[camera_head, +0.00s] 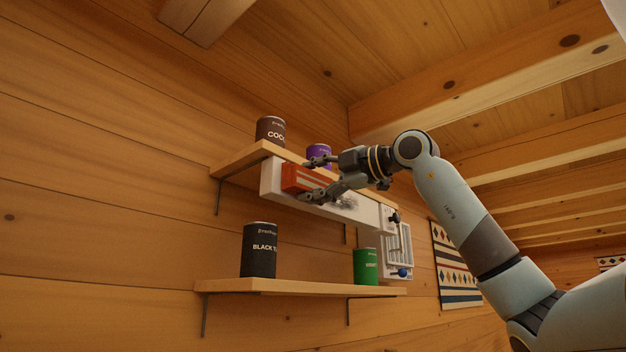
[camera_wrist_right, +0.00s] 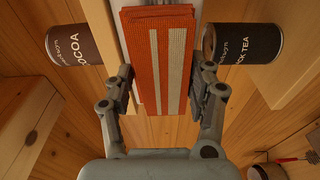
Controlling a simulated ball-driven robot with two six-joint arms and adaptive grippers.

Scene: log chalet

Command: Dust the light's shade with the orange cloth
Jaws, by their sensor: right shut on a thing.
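The light is a long white box fixed under the upper wall shelf. Its white shade (camera_head: 360,212) faces the room and carries a dark grey smudge (camera_head: 347,202) right of the cloth. My right gripper (camera_head: 313,178) is shut on the orange cloth (camera_head: 298,178), a folded pad with pale stripes. The cloth is at the left part of the shade's front; I cannot tell whether it presses on it. In the right wrist view the cloth (camera_wrist_right: 157,50) sits between both fingers, with white shade edges showing beside it. My left gripper is not in view.
The upper shelf (camera_head: 240,160) holds a brown cocoa can (camera_head: 270,130) and a purple can (camera_head: 318,151). The lower shelf (camera_head: 300,288) holds a black tea can (camera_head: 259,250) and a green can (camera_head: 366,266). A white wall rack (camera_head: 405,250) hangs to the right.

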